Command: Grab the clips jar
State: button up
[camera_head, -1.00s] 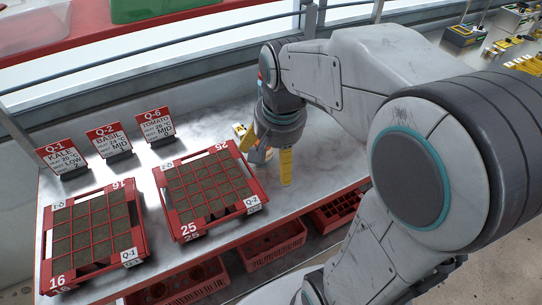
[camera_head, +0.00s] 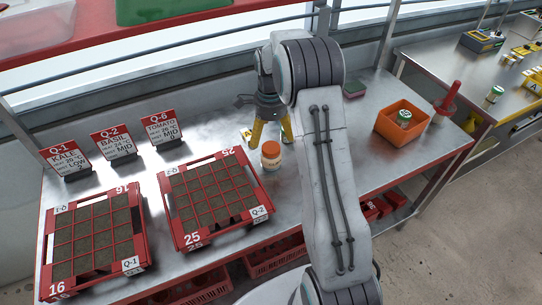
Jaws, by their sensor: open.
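A small jar (camera_head: 271,155) with an orange lid and a pale body stands upright on the metal bench, just right of the right-hand seed tray. My gripper (camera_head: 266,134) hangs behind and above this jar, pointing down, with yellow fingers apart and nothing seen between them. A white and green thing partly shows behind the fingers and my arm. Another jar (camera_head: 404,117) with a green top sits in an orange bin to the right. The jar labels are too small to read, so I cannot tell which one holds clips.
Two red seed trays, Q-1 (camera_head: 143,247) and Q-2 (camera_head: 186,241), lie on the left of the bench. Several sign cards stand behind them. An orange bin (camera_head: 388,132) and a red-handled tool (camera_head: 447,100) stand at the right. A railing runs along the back.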

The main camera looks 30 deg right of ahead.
aim_at(271, 147)
jog(key=shift+d+f+p, duration=0.1)
jog(key=shift+f+p, duration=0.25)
jog(key=shift+f, duration=3.35)
jog(key=c, duration=1.4)
